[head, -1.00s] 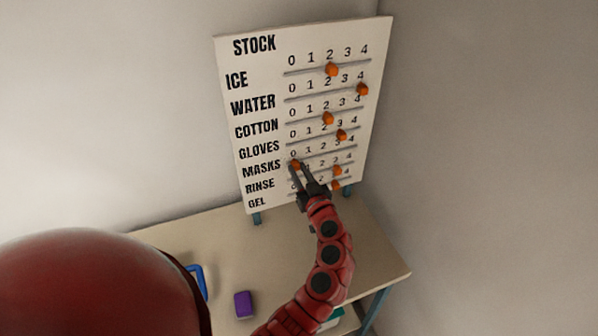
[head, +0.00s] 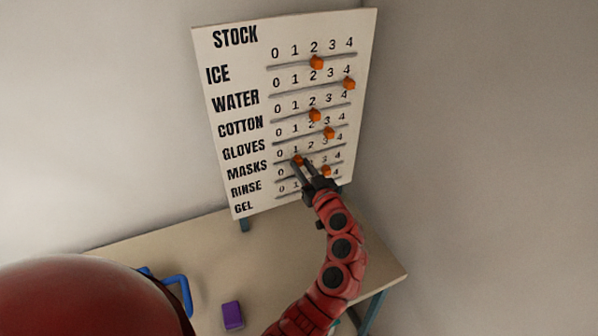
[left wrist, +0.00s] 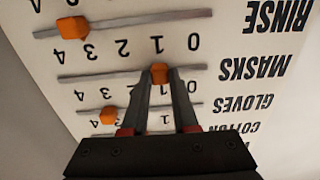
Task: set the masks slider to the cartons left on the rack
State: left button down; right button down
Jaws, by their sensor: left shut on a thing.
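The STOCK board (head: 235,120) stands on the table against the wall, with labelled rows and orange sliders on tracks marked 0 to 4. The masks slider (head: 297,160) is on the MASKS track at about the 1 mark. It also shows in the left wrist view (left wrist: 160,73), where the board is upside down. My left gripper (head: 300,165) is shut on this slider, its fingers on either side of the knob. In the left wrist view the fingers (left wrist: 160,85) hold it. My right gripper is not in view. No cartons or rack can be made out.
The gloves slider (head: 329,132) is just above, near 3. The rinse slider (head: 326,171) is to the right of my gripper, near 3. A purple block (head: 233,315) and a blue object (head: 178,283) are on the table (head: 215,250). A wall rises on the right.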

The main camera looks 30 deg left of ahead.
pick_arm(q)
jog(key=c, duration=0.7)
grip_release()
jog(key=shift+s+d+f, duration=0.1)
jog(key=shift+s+d, duration=0.15)
jog(key=shift+d, duration=0.1)
jog(key=b+v, duration=0.5)
jog(key=v, duration=1.1)
jog(key=shift+s+d+b, duration=0.2)
jog(key=shift+s+b, duration=0.05)
jog(key=shift+b, duration=0.05)
